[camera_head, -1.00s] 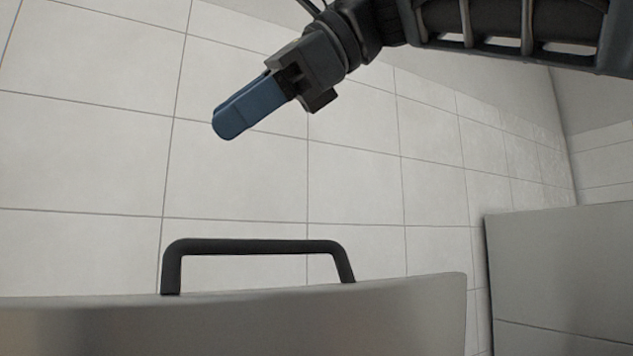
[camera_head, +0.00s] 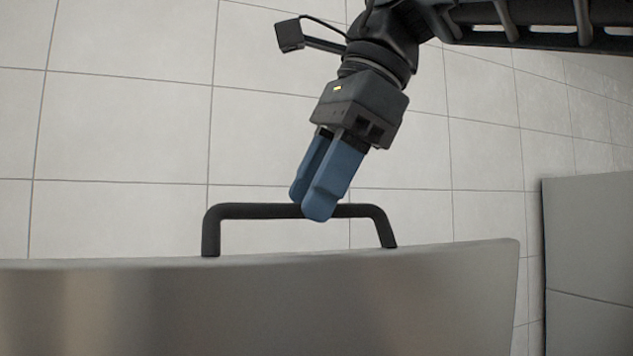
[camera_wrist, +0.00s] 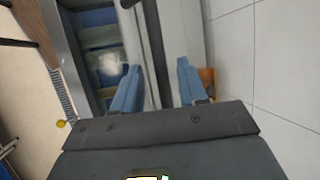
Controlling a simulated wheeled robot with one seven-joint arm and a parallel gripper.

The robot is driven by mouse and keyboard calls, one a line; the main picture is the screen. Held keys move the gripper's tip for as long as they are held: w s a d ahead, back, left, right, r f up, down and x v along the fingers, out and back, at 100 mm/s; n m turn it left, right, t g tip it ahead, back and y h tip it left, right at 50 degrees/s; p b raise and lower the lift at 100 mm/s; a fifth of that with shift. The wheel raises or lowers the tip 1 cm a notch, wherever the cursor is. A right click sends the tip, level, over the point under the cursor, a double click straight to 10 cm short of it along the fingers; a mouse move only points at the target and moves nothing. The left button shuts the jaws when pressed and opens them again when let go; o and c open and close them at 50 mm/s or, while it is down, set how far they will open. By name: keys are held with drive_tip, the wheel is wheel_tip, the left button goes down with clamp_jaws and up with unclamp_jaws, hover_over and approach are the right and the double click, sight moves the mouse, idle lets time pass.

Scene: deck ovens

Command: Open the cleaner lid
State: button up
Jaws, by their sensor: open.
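The cleaner lid (camera_head: 260,305) is a brushed-metal panel across the bottom of the head view. A black bar handle (camera_head: 245,211) stands up from its far edge. My gripper (camera_head: 308,205), with blue fingers, is open at the middle of the handle bar, pointing down and slightly left. In the wrist view, the dark handle bar (camera_wrist: 156,45) runs between the two open, spread fingers of my gripper (camera_wrist: 158,66). I cannot tell whether either finger touches the bar. The lid looks closed, though its hinge is hidden.
A grey metal box or cabinet (camera_head: 590,250) stands at the right, with a gap between it and the lid. Pale tiled floor (camera_head: 120,130) lies open beyond the handle. The wrist view shows a blue-lit recess (camera_wrist: 105,60) on the left.

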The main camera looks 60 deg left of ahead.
drive_tip(key=shift+f, duration=0.1)
drive_tip(key=shift+c, duration=0.4)
drive_tip(key=shift+a, duration=0.1)
clamp_jaws()
